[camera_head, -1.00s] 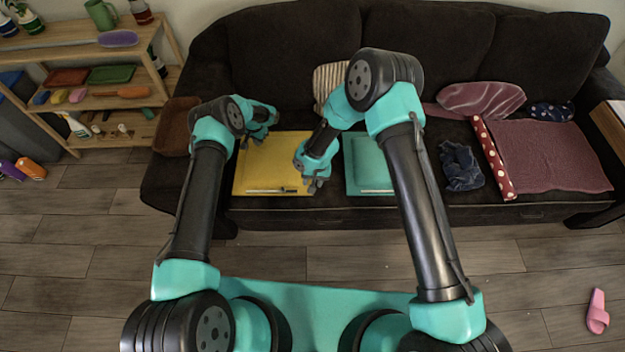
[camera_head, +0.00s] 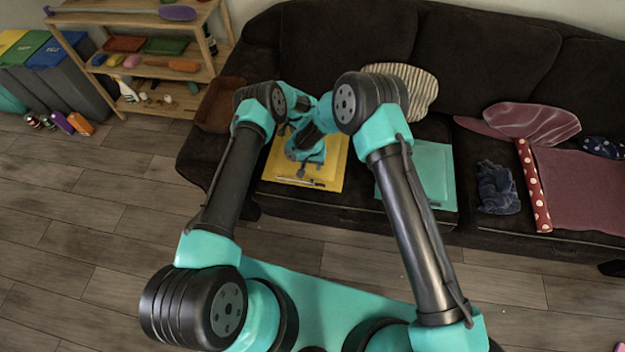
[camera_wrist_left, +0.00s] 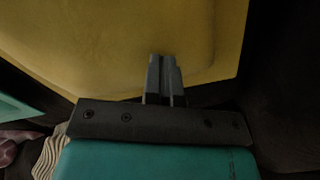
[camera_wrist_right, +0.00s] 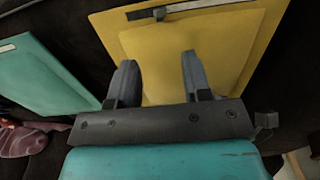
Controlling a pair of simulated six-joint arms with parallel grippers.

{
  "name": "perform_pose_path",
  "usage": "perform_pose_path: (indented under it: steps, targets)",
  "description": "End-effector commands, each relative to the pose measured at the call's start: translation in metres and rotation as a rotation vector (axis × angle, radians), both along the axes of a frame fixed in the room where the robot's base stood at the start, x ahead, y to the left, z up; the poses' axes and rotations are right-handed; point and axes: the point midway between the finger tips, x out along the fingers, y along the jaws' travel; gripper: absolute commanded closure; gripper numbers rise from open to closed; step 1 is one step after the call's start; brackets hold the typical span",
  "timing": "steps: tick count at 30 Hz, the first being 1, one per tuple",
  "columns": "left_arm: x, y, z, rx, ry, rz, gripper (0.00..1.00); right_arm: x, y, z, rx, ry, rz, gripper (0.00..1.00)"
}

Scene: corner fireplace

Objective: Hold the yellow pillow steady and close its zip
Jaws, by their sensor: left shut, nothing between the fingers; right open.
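The yellow pillow (camera_head: 337,158) lies flat on the sofa seat, partly covered by my arms. Its zip (camera_head: 298,182) runs along the front edge. The right wrist view shows the zip strip (camera_wrist_right: 205,6) with a dark slider (camera_wrist_right: 160,15) near its left end there. My right gripper (camera_wrist_right: 157,62) is open and empty above the pillow, with the zip beyond its fingertips. My left gripper (camera_wrist_left: 163,62) is shut and empty at the pillow's edge (camera_wrist_left: 150,84); I cannot tell whether it touches. In the head view it is mostly hidden behind my arms.
A teal pillow (camera_head: 430,165) lies right of the yellow one. A striped cushion (camera_head: 410,90) leans behind. A blue cloth (camera_head: 497,187) and a red dotted roll (camera_head: 533,185) lie further right. The front floor is clear.

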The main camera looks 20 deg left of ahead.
Motion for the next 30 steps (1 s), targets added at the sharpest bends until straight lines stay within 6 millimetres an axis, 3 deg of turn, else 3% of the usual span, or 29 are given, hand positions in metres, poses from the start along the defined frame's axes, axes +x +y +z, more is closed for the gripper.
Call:
perform_pose_path:
  steps: [14,30]
  targets:
    - [-0.003,-0.001,-0.004,-0.002,0.006,0.0,1.0,0.0,0.0,-0.008,-0.001,0.001,0.0,0.55]
    - [-0.003,-0.001,-0.004,-0.002,0.006,0.0,1.0,-0.001,-0.001,-0.09,-0.001,0.003,-0.001,0.55]
